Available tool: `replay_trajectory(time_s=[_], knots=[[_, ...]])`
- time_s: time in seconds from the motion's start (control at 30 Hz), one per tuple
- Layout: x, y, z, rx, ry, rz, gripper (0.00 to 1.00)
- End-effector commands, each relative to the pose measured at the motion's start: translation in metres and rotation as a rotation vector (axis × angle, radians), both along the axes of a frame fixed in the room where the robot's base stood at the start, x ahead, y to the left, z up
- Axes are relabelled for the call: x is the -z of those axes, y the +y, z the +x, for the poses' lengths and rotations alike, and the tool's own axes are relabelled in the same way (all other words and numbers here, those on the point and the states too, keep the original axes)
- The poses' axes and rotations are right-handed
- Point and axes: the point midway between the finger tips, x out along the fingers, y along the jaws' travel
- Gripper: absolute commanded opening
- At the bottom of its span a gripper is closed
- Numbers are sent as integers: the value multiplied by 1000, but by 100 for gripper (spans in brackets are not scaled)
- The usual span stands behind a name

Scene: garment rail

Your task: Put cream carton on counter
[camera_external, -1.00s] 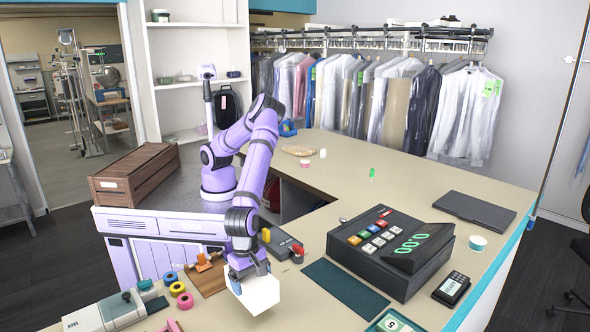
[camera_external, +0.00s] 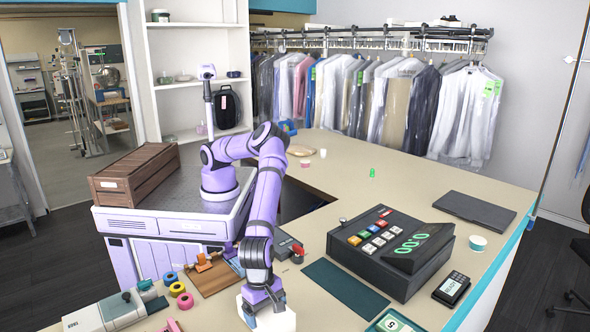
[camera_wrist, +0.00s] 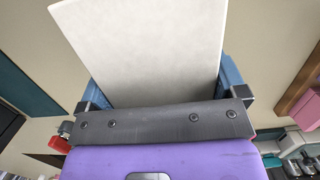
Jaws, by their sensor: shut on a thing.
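The cream carton (camera_external: 268,320) is a plain pale box at the bottom of the external view, low over the front part of the counter (camera_external: 400,185). My gripper (camera_external: 262,302) is shut on it from above. In the wrist view the carton (camera_wrist: 140,50) fills the middle between the two blue fingers of my gripper (camera_wrist: 155,88). The carton's lower end is cut off by the external picture's edge, so I cannot tell whether it touches the counter.
A dark green mat (camera_external: 345,291) and the cash register (camera_external: 392,247) lie right of the carton. A wooden board (camera_external: 215,277) and several tape rolls (camera_external: 178,289) lie left. A card terminal (camera_external: 451,289) stands farther right. Bare counter shows around the carton.

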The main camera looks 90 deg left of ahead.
Motion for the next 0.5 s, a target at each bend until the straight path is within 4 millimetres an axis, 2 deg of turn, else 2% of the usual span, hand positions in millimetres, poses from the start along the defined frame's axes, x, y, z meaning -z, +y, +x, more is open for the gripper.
replay_trajectory(time_s=[0.27, 0.3, 0.33, 0.5], knots=[[1, 0, 0, 0, -1, -1, 60], [2, 0, 0, 0, 0, 0, 93], [2, 0, 0, 0, 0, 0, 99], [2, 0, 0, 0, 0, 0, 100]])
